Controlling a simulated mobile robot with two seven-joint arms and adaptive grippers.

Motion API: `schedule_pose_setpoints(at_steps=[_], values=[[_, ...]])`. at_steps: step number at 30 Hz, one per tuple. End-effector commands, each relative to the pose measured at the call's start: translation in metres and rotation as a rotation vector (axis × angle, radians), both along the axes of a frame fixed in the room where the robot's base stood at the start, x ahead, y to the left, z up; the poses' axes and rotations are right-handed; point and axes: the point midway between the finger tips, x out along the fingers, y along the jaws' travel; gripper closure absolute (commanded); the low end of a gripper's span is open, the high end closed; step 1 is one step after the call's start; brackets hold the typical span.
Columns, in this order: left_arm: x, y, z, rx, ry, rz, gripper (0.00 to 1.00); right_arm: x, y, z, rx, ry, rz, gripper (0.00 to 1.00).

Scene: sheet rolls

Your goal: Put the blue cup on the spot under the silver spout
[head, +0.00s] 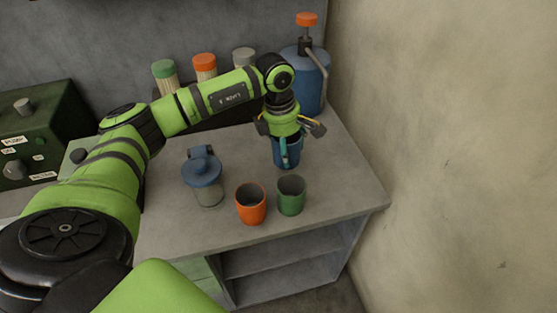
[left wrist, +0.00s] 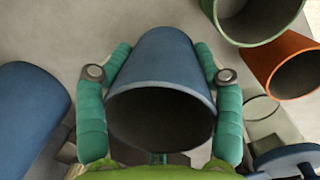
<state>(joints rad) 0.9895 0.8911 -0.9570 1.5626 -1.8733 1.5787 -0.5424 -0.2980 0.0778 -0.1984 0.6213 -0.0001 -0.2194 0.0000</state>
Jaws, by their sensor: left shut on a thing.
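The blue cup (head: 295,149) is upright, mouth up, between the fingers of my left gripper (head: 286,150). In the left wrist view the two teal fingers are shut on the sides of the blue cup (left wrist: 160,75), and it looks empty. I cannot tell whether its base touches the counter. The silver spout (head: 326,75) curves down from the pump of a blue dispenser (head: 313,97) behind and right of my gripper. The spot under the spout is not visible; my gripper and the cup cover part of that area. My right gripper is not in view.
An orange cup (head: 251,205), a green cup (head: 291,197) and a blue-lidded jar (head: 205,182) stand nearer on the grey counter (head: 345,175). Several capped containers (head: 204,67) line the back. A dark green machine (head: 35,130) is at left. The counter's right side is clear.

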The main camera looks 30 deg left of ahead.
Motion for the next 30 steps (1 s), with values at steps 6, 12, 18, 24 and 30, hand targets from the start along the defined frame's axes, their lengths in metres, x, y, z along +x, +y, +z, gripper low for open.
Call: schedule_pose_setpoints(at_steps=[6, 12, 18, 24, 30], values=[[0.0, 0.0, -0.029, -0.001, -0.001, -0.002, 0.71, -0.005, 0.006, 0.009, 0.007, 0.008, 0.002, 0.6], [-0.001, -0.001, -0.048, 0.0, 0.003, -0.003, 0.71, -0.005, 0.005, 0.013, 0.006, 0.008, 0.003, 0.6], [0.0, -0.001, -0.07, 0.0, -0.001, -0.005, 0.71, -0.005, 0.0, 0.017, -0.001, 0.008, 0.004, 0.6], [0.0, 0.0, -0.07, 0.0, -0.002, -0.005, 0.71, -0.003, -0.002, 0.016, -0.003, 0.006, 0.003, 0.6], [0.0, 0.0, -0.073, 0.0, -0.001, -0.005, 0.09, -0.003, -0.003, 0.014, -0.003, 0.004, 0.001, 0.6]])
